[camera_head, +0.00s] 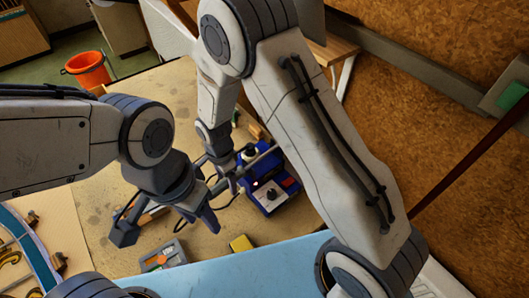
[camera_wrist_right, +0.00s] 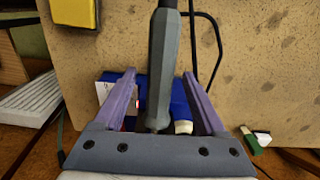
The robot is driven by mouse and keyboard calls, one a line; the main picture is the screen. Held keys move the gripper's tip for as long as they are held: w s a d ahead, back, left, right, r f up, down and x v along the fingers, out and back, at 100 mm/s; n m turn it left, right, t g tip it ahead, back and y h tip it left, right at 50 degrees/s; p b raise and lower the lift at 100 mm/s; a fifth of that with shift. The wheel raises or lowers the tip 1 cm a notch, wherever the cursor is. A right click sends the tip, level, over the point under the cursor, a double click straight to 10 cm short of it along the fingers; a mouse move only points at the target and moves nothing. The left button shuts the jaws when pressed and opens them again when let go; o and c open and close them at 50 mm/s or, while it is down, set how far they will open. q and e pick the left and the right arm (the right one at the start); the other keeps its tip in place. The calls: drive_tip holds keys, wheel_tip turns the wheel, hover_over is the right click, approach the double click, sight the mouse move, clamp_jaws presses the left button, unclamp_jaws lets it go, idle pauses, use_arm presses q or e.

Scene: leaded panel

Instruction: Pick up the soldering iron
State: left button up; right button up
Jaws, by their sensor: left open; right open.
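The soldering iron (camera_wrist_right: 163,65) shows in the right wrist view as a dark grey-green handle. It lies lengthwise between the spread fingers of my right gripper (camera_wrist_right: 159,76), with a visible gap on each side. The blue soldering station (camera_head: 270,190) is beside this gripper in the head view, and its blue body (camera_wrist_right: 180,98) shows behind the iron in the wrist view. In the head view my right gripper (camera_head: 228,180) is partly hidden by my arms. My left gripper (camera_head: 166,225) is open, lower and to the left, above the table.
A yellow block (camera_head: 240,244) and a grey tray (camera_head: 163,259) with small coloured pieces are on the table (camera_head: 105,210) near its light blue front strip (camera_head: 250,268). A black cord (camera_wrist_right: 215,40) runs beside the iron. An orange bucket (camera_head: 88,70) stands on the floor beyond.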

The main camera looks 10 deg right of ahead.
drive_tip(key=shift+f, duration=0.75)
drive_tip(key=shift+c, duration=0.3)
clamp_jaws()
drive_tip(key=shift+r, duration=0.1)
